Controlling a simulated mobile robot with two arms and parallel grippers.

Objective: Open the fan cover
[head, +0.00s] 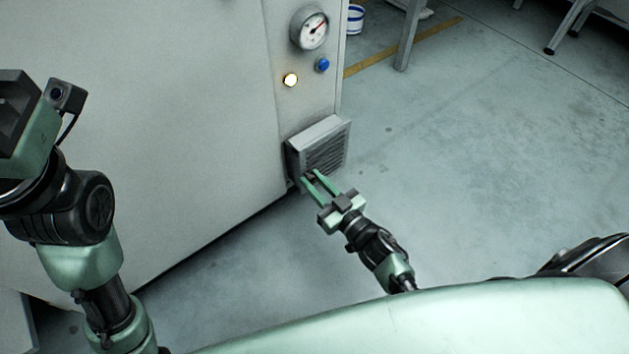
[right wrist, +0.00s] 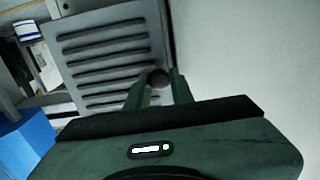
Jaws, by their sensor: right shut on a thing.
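The fan cover (head: 324,156) is a grey slatted panel on a box low on the cabinet's narrow side. In the right wrist view its slats (right wrist: 105,60) fill the upper left. I cannot tell whether it stands slightly off its frame. A dark round knob (right wrist: 159,76) sits near its lower right edge in that view. My right gripper (head: 309,175) is at the cover's lower left corner, its fingers shut on the knob, which they partly hide. It also shows in the right wrist view (right wrist: 159,84). My left arm stands at the left; its fingers are out of frame.
The large grey cabinet (head: 170,95) fills the left. A gauge (head: 310,28), a lit button (head: 290,80) and a blue button (head: 322,65) sit above the cover. A white-and-blue bucket (head: 355,18) stands behind. The floor (head: 470,150) right of the cover is clear.

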